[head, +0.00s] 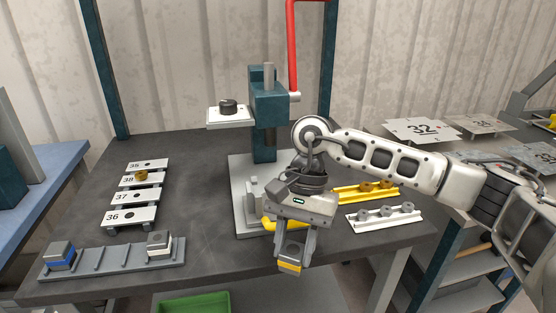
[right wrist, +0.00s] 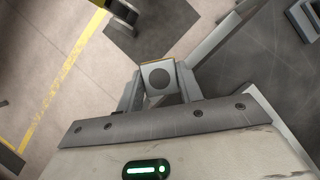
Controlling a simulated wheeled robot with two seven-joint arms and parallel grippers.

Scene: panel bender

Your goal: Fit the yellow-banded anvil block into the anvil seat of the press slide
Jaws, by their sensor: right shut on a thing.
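The yellow-banded anvil block (head: 289,266) is a grey block with a yellow band near its lower end. My right gripper (head: 292,250) is shut on it and holds it in the air at the front edge of the table, in front of the press. In the right wrist view the block (right wrist: 158,77) sits between the two fingers and shows a dark round mark on its face. The press (head: 267,95) has a teal head on a column, behind my right gripper. I cannot make out the anvil seat; my arm and gripper cover part of the press base (head: 240,165). My left gripper is not in view.
A grey rack (head: 110,257) at front left holds a blue-banded block (head: 60,256) and a white-banded block (head: 159,245). Numbered plates (head: 133,197) lie behind it. A yellow rail (head: 345,194) and a white rail (head: 372,224) lie right of the press. A red lever (head: 292,50) rises above it.

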